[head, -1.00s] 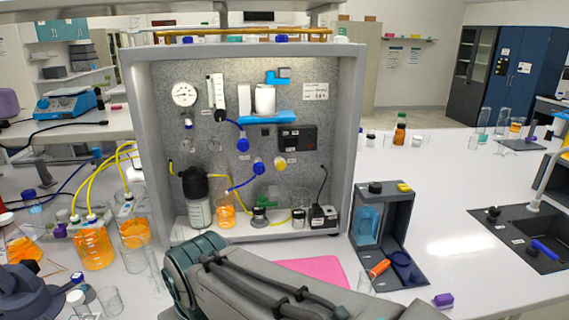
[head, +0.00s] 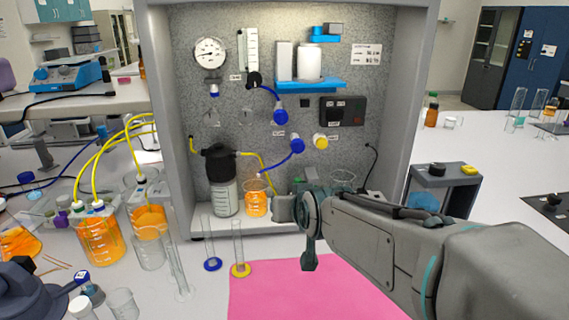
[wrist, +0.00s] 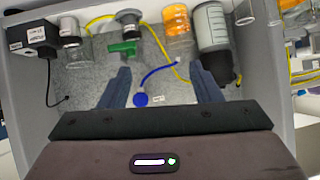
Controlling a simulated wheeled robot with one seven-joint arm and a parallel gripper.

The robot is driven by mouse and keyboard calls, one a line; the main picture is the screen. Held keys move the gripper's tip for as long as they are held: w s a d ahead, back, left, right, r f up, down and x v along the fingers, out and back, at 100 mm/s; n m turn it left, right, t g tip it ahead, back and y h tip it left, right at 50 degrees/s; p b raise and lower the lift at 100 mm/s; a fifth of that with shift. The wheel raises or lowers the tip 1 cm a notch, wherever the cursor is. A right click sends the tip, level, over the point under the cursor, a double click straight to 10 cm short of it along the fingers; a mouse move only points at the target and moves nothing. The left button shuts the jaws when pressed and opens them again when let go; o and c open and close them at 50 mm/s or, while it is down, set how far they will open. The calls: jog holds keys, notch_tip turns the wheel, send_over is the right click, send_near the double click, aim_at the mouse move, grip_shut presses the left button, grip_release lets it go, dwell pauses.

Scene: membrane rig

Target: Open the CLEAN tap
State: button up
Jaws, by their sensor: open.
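Taps with round knobs sit on the grey speckled back panel: an upper blue knob (head: 280,116), a lower blue knob (head: 298,145) with a blue tube, and a yellow knob (head: 321,142). Their labels are too small to read, so I cannot tell which is CLEAN. In the wrist view, which looks upside down, a blue knob (wrist: 141,99) with a blue tube shows between my fingers, apart from them. My gripper (wrist: 161,68) is open and empty, pointing into the rig.
A dark-capped bottle (head: 222,182) and an orange beaker (head: 256,200) stand on the rig floor. A green valve (wrist: 122,48) shows in the wrist view. Two cylinders stand before the rig, one on a yellow base (head: 240,270). A pink mat (head: 275,295) lies bare in front.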

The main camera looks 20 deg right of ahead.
aim_at(299, 149)
jog(key=w+d+r+t+h+b, duration=0.1)
jog(key=w+d+t, duration=0.1)
jog(key=w, duration=0.5)
jog(key=w+d+r+m+t+h+b, duration=0.1)
jog(key=w+d+t, duration=0.1)
jog(key=w+d, duration=0.2)
jog(key=w+d+r+m+t+h+b, duration=0.1)
jog(key=w+d+t, duration=0.1)
jog(key=w, duration=0.8)
jog(key=shift+w+d, duration=0.1)
jog(key=shift+d, duration=0.5)
jog(key=shift+c, duration=0.4)
jog(key=c, duration=0.9)
